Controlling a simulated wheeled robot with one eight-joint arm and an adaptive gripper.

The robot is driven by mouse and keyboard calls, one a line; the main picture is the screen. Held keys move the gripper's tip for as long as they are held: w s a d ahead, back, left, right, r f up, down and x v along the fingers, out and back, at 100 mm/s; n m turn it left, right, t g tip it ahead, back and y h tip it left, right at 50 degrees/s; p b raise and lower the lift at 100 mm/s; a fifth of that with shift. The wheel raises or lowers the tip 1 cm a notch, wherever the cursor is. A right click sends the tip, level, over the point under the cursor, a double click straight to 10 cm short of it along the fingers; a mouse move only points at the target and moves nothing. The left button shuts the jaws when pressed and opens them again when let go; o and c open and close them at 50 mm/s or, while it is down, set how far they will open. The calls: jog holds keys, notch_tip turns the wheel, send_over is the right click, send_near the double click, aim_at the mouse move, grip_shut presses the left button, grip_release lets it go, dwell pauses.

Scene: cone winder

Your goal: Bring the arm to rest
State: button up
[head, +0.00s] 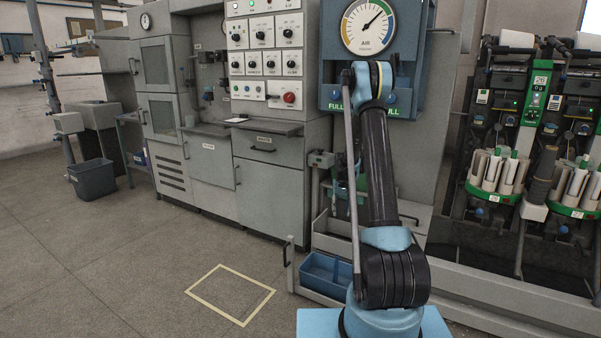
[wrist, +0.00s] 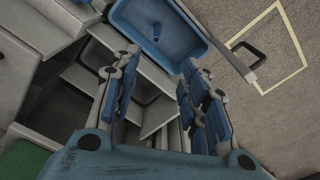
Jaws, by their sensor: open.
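My arm (head: 379,165) stands raised in the middle of the head view, in front of the grey machine, its upper joint before the blue gauge panel. I cannot make out my gripper clearly in the head view. In the wrist view my gripper (wrist: 160,65) is open, its two blue-padded fingers spread wide apart. Nothing is held between them. The fingers point toward a blue bin (wrist: 125,16) and grey shelves below; the bin appears apart from them.
A yellow floor outline (head: 207,312) lies to the left. The winder (head: 535,120) with its cones stands at right. Open floor (head: 100,260) lies at left.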

jog(key=s+r, duration=2.3)
jog(key=s, duration=0.2)
jog(key=s+f+t, duration=0.1)
jog(key=s+f, duration=0.2)
jog(key=s, duration=1)
jog(key=s+f, duration=0.2)
jog(key=s, duration=1.2)
jog(key=shift+s+a+f+t, duration=0.2)
jog(key=shift+f+t, duration=0.2)
jog(key=shift+w+f, duration=0.2)
jog(key=shift+w, duration=0.25)
